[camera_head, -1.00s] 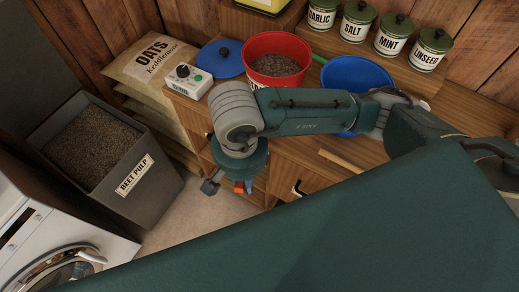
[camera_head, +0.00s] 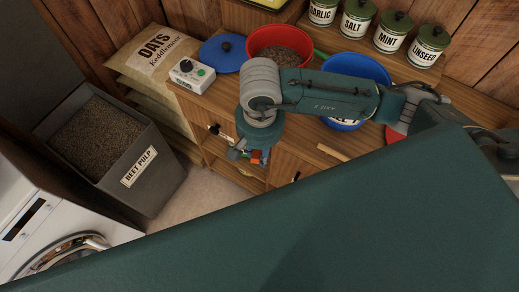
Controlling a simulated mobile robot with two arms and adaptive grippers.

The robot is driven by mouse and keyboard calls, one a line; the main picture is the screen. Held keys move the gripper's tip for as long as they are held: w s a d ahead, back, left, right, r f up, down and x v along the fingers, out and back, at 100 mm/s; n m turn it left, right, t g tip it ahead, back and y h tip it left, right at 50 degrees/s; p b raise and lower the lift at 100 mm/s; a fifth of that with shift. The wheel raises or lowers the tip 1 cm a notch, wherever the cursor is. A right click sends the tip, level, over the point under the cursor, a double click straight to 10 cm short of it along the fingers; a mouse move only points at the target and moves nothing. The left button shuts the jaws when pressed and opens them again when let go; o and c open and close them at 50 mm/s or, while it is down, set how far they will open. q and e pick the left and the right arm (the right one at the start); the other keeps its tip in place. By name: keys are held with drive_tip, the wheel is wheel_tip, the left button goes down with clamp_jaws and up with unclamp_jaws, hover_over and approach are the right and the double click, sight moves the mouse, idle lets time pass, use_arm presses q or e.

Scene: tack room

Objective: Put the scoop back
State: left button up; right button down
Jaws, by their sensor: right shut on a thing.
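My right gripper (camera_head: 247,158) hangs pointing down in front of the wooden cabinet (camera_head: 282,165), below the counter's front edge. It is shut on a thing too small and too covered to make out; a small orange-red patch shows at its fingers. I cannot clearly identify a scoop. A thin green piece (camera_head: 319,53), perhaps a handle, shows between the red bucket (camera_head: 282,31) of brown feed and the blue bucket (camera_head: 360,66). My right arm hides part of both buckets. My left gripper is not in view.
A grey beet pulp bin (camera_head: 135,195), stacked oats sacks (camera_head: 150,50) and a white washing machine (camera_head: 35,230) stand at left. Labelled tins (camera_head: 392,34) stand behind.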

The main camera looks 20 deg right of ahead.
drive_tip(key=c, duration=1.4)
unclamp_jaws()
drive_tip(key=shift+d, duration=0.1)
drive_tip(key=shift+r+p, duration=0.2)
drive_tip(key=shift+p, duration=0.2)
drive_tip(key=shift+r+b, duration=0.3)
drive_tip(key=shift+r, duration=0.05)
wheel_tip(320, 180, up, 10)
drive_tip(key=shift+s+f+b, duration=0.1)
drive_tip(key=shift+b, duration=0.55)
drive_tip(key=shift+s+r, duration=0.15)
drive_tip(key=shift+r, duration=0.45)
